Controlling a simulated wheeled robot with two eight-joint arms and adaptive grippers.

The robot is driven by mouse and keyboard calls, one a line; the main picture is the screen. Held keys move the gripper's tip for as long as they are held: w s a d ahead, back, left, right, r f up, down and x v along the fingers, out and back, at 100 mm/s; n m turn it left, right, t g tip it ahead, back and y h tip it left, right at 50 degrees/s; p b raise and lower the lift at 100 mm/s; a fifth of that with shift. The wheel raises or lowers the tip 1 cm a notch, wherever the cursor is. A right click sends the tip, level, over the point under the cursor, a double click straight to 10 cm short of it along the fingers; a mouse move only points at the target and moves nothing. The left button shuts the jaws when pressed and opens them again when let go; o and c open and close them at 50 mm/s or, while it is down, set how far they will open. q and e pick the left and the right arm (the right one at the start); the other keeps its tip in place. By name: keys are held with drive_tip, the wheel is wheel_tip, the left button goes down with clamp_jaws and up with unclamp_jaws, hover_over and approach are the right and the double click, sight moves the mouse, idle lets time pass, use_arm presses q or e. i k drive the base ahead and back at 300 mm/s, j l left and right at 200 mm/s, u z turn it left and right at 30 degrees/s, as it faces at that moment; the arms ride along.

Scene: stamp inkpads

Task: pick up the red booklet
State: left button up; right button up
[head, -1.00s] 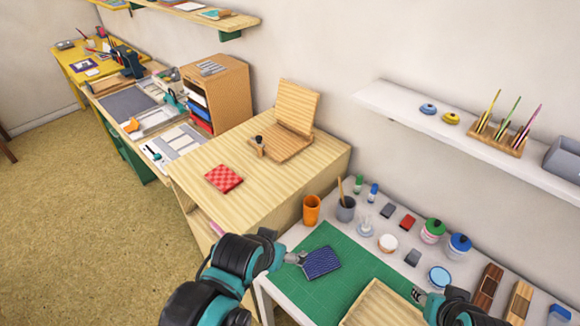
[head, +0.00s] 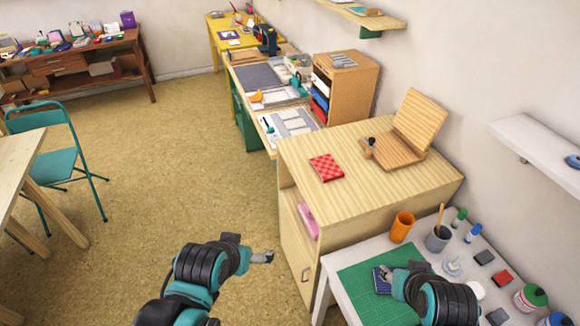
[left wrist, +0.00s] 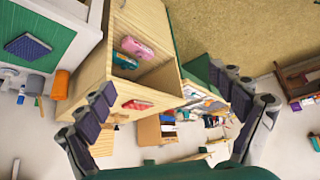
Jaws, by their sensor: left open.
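The red booklet (head: 326,167) has a checked cover and lies flat on top of the light wooden cabinet (head: 300,150), near its left side. It also shows small, as a red patch, in the left wrist view (left wrist: 137,104). My left gripper (head: 264,257) is open and empty, over the floor beside the cabinet's front, below and left of the booklet. In the left wrist view its fingers (left wrist: 162,82) are spread wide, with the cabinet beyond. My right gripper (head: 386,274) is over the green mat, by the blue booklet (head: 381,283); its jaws are too small to read.
A wooden stand (head: 395,150) is on the cabinet, right of the booklet. An orange cup (head: 402,227) and grey cup (head: 438,238) stand on the white table. Floor left of the cabinet is clear.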

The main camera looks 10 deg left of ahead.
sight(325, 168)
drive_tip(key=k+l+z, duration=0.15)
drive_tip(key=k+z, duration=0.25)
drive_tip(key=k, duration=0.25)
drive_tip(key=j+z, duration=0.1)
drive_tip(key=z, duration=0.3)
drive_tip(key=i+j+z, duration=0.1)
drive_tip(key=z, duration=0.35)
drive_tip(key=j+z, duration=0.1)
drive_tip(key=z, duration=0.3)
drive_tip(key=j+z, duration=0.1)
drive_tip(key=z, duration=0.3)
drive_tip(key=j+z, duration=0.1)
drive_tip(key=z, duration=0.35)
drive_tip(key=k+j, duration=0.1)
drive_tip(key=j, duration=0.45)
drive_tip(key=k+j, duration=0.1)
drive_tip(key=j, duration=0.95)
drive_tip(key=k+j, duration=0.15)
drive_tip(key=j, duration=0.4)
drive_tip(key=k+j, duration=0.1)
drive_tip(key=j, duration=0.45)
drive_tip(key=z, duration=0.05)
